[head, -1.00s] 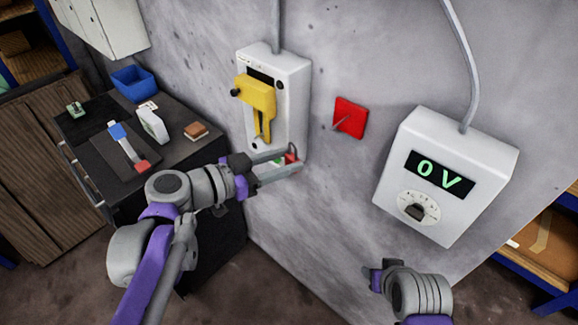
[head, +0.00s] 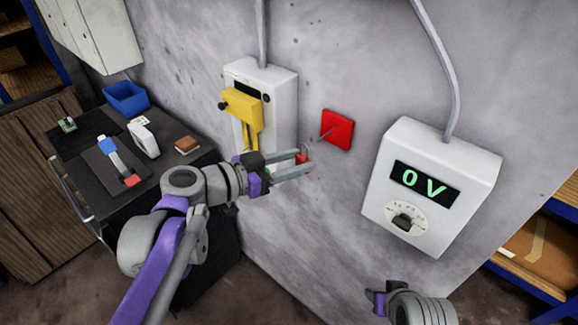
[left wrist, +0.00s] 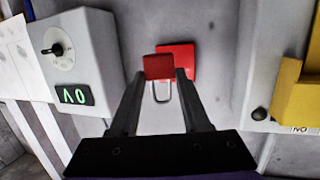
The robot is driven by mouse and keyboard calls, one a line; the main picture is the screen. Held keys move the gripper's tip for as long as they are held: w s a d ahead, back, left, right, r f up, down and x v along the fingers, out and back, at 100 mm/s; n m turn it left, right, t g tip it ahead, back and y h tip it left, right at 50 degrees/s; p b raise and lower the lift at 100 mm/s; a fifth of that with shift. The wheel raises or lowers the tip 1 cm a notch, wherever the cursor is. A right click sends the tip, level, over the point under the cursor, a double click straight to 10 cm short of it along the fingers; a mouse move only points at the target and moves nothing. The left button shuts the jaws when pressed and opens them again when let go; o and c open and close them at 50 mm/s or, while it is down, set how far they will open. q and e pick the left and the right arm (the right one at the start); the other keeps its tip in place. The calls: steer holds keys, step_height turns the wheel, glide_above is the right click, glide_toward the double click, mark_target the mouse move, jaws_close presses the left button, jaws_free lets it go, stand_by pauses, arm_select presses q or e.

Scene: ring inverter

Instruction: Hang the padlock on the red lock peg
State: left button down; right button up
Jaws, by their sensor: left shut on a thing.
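The padlock has a red body and a grey shackle. It shows in the left wrist view (left wrist: 158,67) between my fingertips, and as a small red patch in the head view (head: 302,158). My left gripper (head: 305,161) is shut on its body, just below and left of the red peg plate (head: 338,129) on the wall. The thin peg (head: 327,133) sticks out of this plate. In the left wrist view the padlock partly covers the plate (left wrist: 180,52), and the shackle looks free and empty. My right gripper (head: 378,302) shows only partly at the bottom; its fingers are unclear.
A white switch box (head: 283,90) with a yellow handle (head: 243,106) is left of the plate. A white meter (head: 435,185) reading 0V hangs at the right. A dark cabinet (head: 165,175) with small items stands at the left. The wall between plate and meter is clear.

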mark_target(303, 154)
arm_select(q)
steer(key=shift+w+a+b+x, duration=0.15)
steer(key=shift+b+x, duration=0.15)
steer(key=shift+x, duration=0.45)
steer(key=shift+w+a+b+x, duration=0.15)
steer(key=shift+b+x, duration=0.15)
steer(key=shift+x, duration=0.5)
steer(key=shift+w+d+b, duration=0.45)
steer(key=shift+w+d, duration=0.05)
steer(key=shift+w, duration=0.1)
steer(key=shift+w+d, duration=0.2)
steer(key=shift+d, duration=0.05)
steer(key=shift+w+d+f+p, duration=0.1)
steer(key=shift+w+f+p, duration=0.1)
steer(key=shift+w+p, duration=0.25)
arm_select(e)
steer(key=shift+s+f, duration=0.25)
steer(key=shift+f, duration=0.25)
steer(key=shift+s+f, duration=0.2)
steer(key=shift+f, duration=0.25)
arm_select(q)
steer(key=shift+s, duration=0.2)
arm_select(e)
steer(key=shift+s, duration=0.1)
arm_select(q)
steer(key=shift+c, duration=1.4)
jaws_free()
